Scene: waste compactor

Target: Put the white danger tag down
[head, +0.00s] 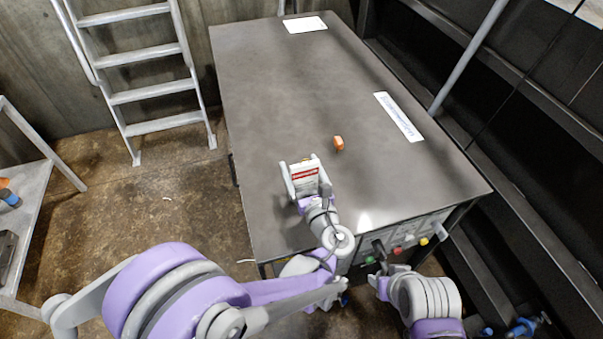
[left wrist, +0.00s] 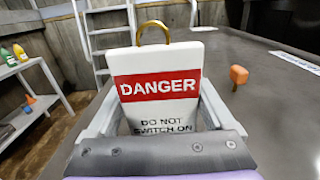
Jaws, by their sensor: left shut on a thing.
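The white danger tag (head: 305,174) has a red DANGER band and is held in my left gripper (head: 306,178), over the near part of the dark grey cabinet top (head: 290,90). In the left wrist view the tag (left wrist: 158,105) stands upright between the two fingers, with a brass-coloured shackle (left wrist: 152,28) at its top. My left gripper is shut on it. Whether the tag touches the top cannot be told. My right gripper (head: 380,262) is at the cabinet's front panel, near the buttons; its fingers are too small to read.
A small orange object (head: 338,142) lies on the top just beyond the tag. White labels lie at the right edge (head: 399,116) and far end (head: 305,24). A ladder (head: 145,70) and a side shelf (head: 30,215) stand left. Much of the top is clear.

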